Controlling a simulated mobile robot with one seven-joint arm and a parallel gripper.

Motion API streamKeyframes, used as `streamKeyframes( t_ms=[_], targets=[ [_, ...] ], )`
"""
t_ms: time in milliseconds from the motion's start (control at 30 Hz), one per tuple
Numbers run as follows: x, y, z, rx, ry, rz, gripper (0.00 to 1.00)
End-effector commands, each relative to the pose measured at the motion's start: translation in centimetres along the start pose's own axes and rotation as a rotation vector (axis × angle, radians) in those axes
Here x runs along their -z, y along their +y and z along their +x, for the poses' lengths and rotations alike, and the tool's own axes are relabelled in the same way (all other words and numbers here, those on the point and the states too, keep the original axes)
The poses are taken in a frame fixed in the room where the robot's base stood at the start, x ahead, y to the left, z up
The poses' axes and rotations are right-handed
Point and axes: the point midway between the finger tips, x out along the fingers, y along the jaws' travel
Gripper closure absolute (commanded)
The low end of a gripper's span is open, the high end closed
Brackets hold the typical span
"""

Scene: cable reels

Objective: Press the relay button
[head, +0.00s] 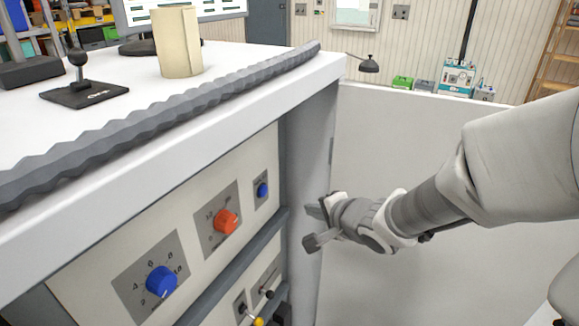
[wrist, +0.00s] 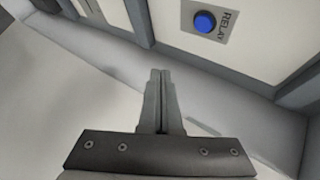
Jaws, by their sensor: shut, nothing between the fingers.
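The relay button is a small round blue button (head: 263,190) on a grey plate at the right end of the upper control panel. In the wrist view the blue button (wrist: 205,21) sits at the upper right, beside the word RELAY. My gripper (head: 314,226) is to the right of the button in the head view, apart from the panel. In the wrist view its fingers (wrist: 160,72) are together and empty, pointing toward the panel and left of the button.
An orange knob (head: 226,222) and a large blue knob (head: 161,281) are left of the button. Small levers (head: 258,321) sit on a lower panel. The white cabinet top (head: 228,100) overhangs the panels. A grey side post (head: 306,160) stands right of them.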

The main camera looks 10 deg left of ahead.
Motion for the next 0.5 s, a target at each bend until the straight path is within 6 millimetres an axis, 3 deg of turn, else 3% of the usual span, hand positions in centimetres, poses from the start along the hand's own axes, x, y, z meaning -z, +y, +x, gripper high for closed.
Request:
streamKeyframes(
  t_ms=[233, 500],
  targets=[
    [-0.5, -0.2, 0.8, 0.001, 0.000, -0.003, 1.00],
    [-2.4, -1.9, 3.5, 0.002, -0.001, -0.004, 1.00]
  ],
)
